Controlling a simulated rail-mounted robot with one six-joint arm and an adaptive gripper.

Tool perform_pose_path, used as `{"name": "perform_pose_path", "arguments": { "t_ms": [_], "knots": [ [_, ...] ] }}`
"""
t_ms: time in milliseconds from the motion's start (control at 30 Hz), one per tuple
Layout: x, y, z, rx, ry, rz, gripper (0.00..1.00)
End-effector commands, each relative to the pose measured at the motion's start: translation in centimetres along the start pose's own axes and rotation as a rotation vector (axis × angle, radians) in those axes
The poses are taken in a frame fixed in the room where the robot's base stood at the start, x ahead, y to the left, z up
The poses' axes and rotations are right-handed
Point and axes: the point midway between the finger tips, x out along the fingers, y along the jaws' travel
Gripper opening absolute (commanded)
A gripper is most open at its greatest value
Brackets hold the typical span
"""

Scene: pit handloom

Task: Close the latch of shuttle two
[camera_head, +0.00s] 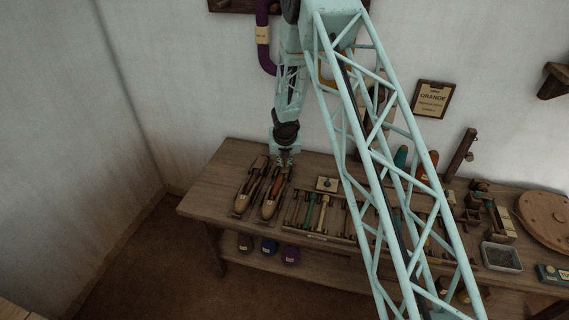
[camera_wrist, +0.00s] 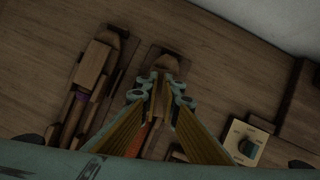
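Two long wooden shuttles lie side by side at the left end of the bench. The left shuttle (camera_head: 249,188) shows a purple bobbin in the wrist view (camera_wrist: 76,104), and a raised wooden block sits over its far part. The right shuttle (camera_head: 270,204) has an orange-red bobbin and lies partly under my gripper (camera_head: 286,162). In the wrist view its dark far end (camera_wrist: 166,60) shows just beyond my fingertips (camera_wrist: 164,84). The fingertips are a narrow gap apart, with brown wood showing between them. I cannot tell whether they grip or touch it. The latch is largely hidden by the fingers.
A rack with coloured bobbins (camera_head: 315,212) stands right of the shuttles. A small pale plate with a dark knob (camera_head: 327,184) is behind it. The bench's left end (camera_head: 212,188) is clear.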

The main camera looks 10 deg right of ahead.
Motion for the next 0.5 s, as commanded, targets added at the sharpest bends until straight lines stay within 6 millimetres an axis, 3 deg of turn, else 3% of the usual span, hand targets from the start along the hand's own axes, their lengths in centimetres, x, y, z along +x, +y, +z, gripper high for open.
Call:
{"name": "perform_pose_path", "arguments": {
  "t_ms": [500],
  "knots": [
    [-0.15,0.25,0.10,0.205,0.000,-0.085,0.00]
  ]
}}
